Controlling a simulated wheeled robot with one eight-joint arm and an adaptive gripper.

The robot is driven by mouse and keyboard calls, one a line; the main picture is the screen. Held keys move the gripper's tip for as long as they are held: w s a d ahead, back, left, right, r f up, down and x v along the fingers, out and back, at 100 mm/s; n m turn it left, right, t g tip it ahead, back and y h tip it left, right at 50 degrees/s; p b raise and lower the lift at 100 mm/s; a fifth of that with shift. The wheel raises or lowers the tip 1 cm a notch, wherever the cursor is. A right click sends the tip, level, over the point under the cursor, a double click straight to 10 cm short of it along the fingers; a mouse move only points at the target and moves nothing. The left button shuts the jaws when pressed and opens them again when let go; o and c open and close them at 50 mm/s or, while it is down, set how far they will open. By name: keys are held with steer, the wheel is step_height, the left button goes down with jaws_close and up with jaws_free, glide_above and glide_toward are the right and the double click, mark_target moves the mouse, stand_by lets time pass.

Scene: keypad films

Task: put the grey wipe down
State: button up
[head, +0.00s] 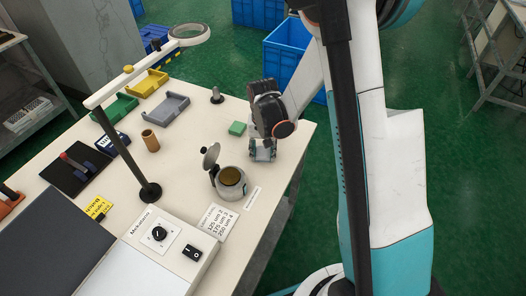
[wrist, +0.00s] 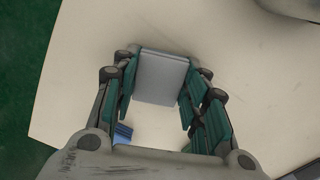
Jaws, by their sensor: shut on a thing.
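The grey wipe (wrist: 160,78) is a pale grey rectangular block between the two teal-padded fingers of my gripper (wrist: 158,98) in the wrist view. In the head view my gripper (head: 263,152) points down near the table's right edge, shut on the wipe, which is mostly hidden there by the fingers. I cannot tell whether the wipe's underside touches the table. A small green block (head: 237,128) lies on the table just left of my gripper.
An open-lidded metal pot (head: 231,187) stands in front of my gripper, near a printed label card (head: 215,221). A grey peg (head: 216,96) stands behind. Yellow (head: 148,83), grey (head: 166,108) and green (head: 115,107) trays lie at the back left. The table's right edge is close.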

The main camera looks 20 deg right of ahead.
steer(key=o, duration=1.2)
step_height(320, 180, up, 12)
steer(key=p, duration=0.5)
step_height(320, 180, up, 13)
steer(key=n+t, duration=0.2)
steer(key=t, duration=0.1)
glide_above(263, 153)
steer(key=s, duration=0.7)
steer(key=s+r+n+t, duration=0.2)
steer(key=s+r+t, duration=0.2)
steer(key=s, duration=0.8)
steer(key=shift+r+n, duration=0.3)
steer(key=shift+r, duration=0.5)
